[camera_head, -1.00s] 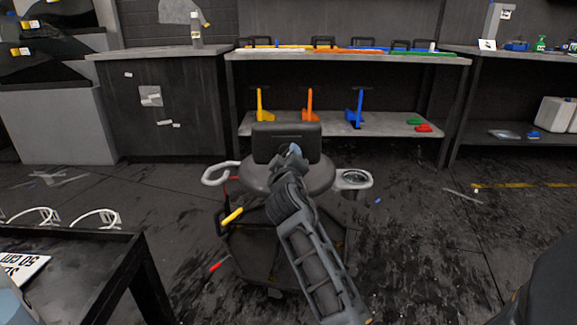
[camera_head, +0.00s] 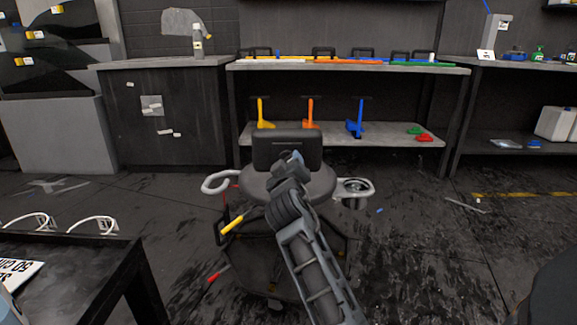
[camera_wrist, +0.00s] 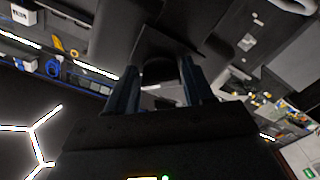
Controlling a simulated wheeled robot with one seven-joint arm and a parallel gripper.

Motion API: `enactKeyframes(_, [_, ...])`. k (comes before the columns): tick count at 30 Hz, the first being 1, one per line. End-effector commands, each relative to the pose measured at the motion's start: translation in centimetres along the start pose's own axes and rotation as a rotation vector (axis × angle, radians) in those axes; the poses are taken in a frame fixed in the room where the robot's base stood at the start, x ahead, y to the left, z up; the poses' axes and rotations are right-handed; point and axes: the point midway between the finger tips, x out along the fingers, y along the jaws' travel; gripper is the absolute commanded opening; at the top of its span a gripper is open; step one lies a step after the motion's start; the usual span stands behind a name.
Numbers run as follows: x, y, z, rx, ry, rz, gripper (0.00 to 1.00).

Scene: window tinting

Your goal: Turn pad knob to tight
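The black rectangular pad (camera_head: 287,149) stands upright at the back of a round grey stool seat (camera_head: 262,183) in the head view. No knob shows clearly there; my arm covers part of the stool. My gripper (camera_head: 293,157) is in front of the pad's lower edge. In the wrist view, the two bluish fingers of my gripper (camera_wrist: 159,88) are spread apart. A dark rounded part (camera_wrist: 158,70), possibly the knob, shows between them below a dark flat piece. I see gaps beside it, and I cannot tell its setting.
The stool carries a white ring holder (camera_head: 219,182) at left and a cup holder (camera_head: 355,187) at right. A yellow-handled tool (camera_head: 232,225) hangs low at left. A dark table (camera_head: 100,270) is at front left. A shelved workbench (camera_head: 340,72) stands behind.

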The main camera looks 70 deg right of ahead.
Motion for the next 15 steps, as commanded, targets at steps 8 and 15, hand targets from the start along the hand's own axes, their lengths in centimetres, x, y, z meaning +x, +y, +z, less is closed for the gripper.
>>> enactKeyframes(8, [0.01,0.01,0.02,-0.002,0.000,0.001,0.72])
enactKeyframes(15, [-0.45,-0.01,-0.01,-0.004,0.000,-0.001,0.72])
